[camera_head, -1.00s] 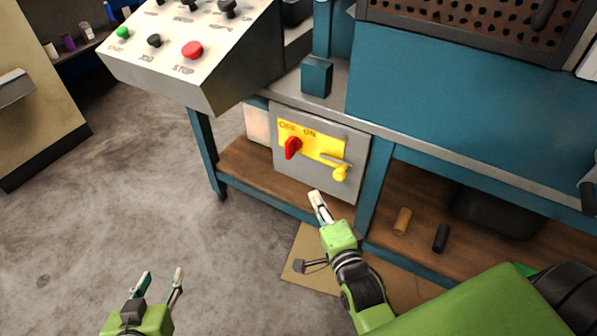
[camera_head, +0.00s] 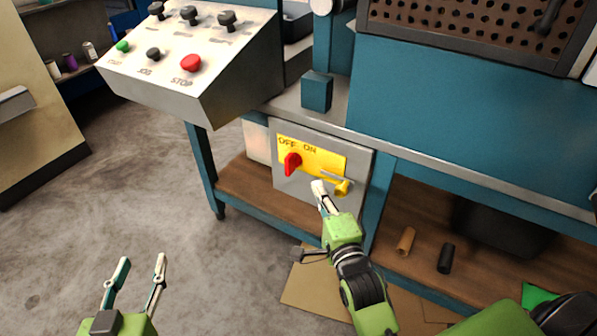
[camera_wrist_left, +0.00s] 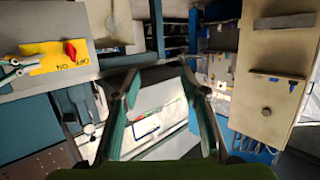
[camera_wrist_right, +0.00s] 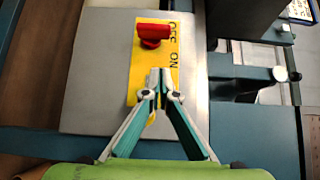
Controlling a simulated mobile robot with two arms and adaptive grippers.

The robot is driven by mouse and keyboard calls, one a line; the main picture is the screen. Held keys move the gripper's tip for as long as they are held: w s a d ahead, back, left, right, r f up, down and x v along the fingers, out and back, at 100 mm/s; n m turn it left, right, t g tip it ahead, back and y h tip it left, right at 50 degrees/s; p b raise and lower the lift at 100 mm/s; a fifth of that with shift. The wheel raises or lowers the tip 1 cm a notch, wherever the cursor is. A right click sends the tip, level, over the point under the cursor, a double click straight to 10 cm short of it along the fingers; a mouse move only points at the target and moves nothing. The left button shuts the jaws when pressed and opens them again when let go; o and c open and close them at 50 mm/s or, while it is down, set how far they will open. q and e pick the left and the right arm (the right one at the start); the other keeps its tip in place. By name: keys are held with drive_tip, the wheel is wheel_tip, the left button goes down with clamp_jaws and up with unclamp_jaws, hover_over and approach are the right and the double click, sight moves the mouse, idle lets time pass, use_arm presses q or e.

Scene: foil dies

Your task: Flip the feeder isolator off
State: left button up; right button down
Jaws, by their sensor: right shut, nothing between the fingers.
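The feeder isolator is a grey box (camera_head: 284,184) with a yellow plate (camera_head: 322,162) marked OFF and ON and a red handle (camera_head: 292,163). In the right wrist view the red handle (camera_wrist_right: 152,33) stands beyond my fingertips, near the lettering. A yellow part (camera_head: 342,187) sits at the plate's lower right. My right gripper (camera_head: 318,187) is shut and empty, in front of the plate's lower edge, right of and below the handle; I cannot tell whether it touches. My left gripper (camera_head: 142,262) is open and empty, low over the floor at left.
A sloped control panel (camera_head: 165,98) with a red STOP button (camera_head: 191,63) overhangs to the upper left. A teal bench leg (camera_head: 372,205) stands right of the box. A brown roll (camera_head: 406,241) and a black roll (camera_head: 446,258) lie on the lower shelf. Cardboard (camera_head: 312,290) lies below.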

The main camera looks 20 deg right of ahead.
drive_tip(key=b, duration=0.1)
approach(294, 159)
drive_tip(key=w+d, duration=0.3)
drive_tip(key=w+a+b, duration=0.1)
drive_tip(key=w+a, duration=0.1)
drive_tip(key=shift+w+a, duration=0.1)
drive_tip(key=shift+w, duration=0.3)
use_arm(q)
wheel_tip(294, 159, up, 14)
drive_tip(key=d+t+h, duration=0.1)
drive_tip(key=t+h, duration=0.1)
drive_tip(key=t, duration=0.5)
drive_tip(key=shift+s+d+h, duration=0.3)
drive_tip(key=shift+s+d, duration=0.05)
drive_tip(key=shift+s, duration=0.1)
